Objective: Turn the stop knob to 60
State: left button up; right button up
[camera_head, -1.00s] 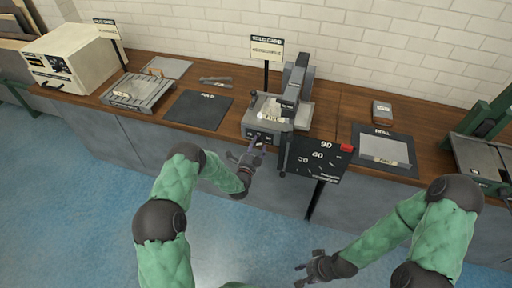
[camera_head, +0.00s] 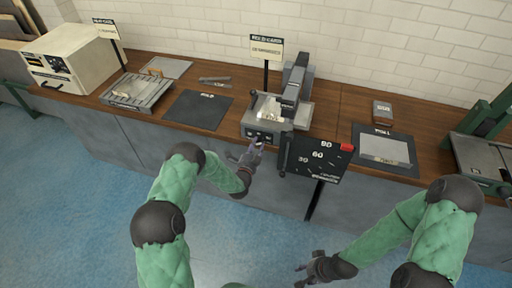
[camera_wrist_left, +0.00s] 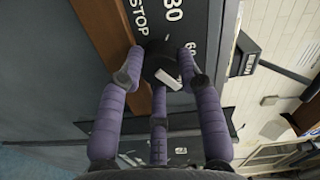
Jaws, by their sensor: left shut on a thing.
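The stop knob (camera_wrist_left: 158,62) is a dark round knob with a white pointer mark, seen in the left wrist view. The printed words STOP, 30 and 60 surround it on a dark panel (camera_wrist_left: 188,18). My left gripper (camera_wrist_left: 163,72) is shut on the knob, with its purple fingers around it. The white mark lies between the fingers, and I cannot tell the exact reading. In the head view my left gripper (camera_head: 248,152) is at the front of the grey bench machine (camera_head: 262,130) and hides the knob. My right gripper (camera_head: 308,268) is open and empty, low in front of the bench.
A black board (camera_head: 318,160) marked 30, 60 and 90, with a red tab, hangs at the bench front just right of my left gripper. A dark mat (camera_head: 198,110) and a cream box machine (camera_head: 72,58) are to the left. A tray (camera_head: 384,149) lies right.

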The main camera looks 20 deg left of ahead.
pick_arm(q)
jog(key=n+b, duration=0.7)
jog(key=n, duration=0.3)
jog(key=shift+a+n, duration=0.1)
jog(key=shift+n, duration=0.3)
dwell(0.4)
jog(key=o, duration=1.1)
jog(key=shift+f, duration=0.1)
jog(key=shift+o, duration=0.2)
jog(key=s, duration=1.2)
jog(key=shift+a, duration=0.15)
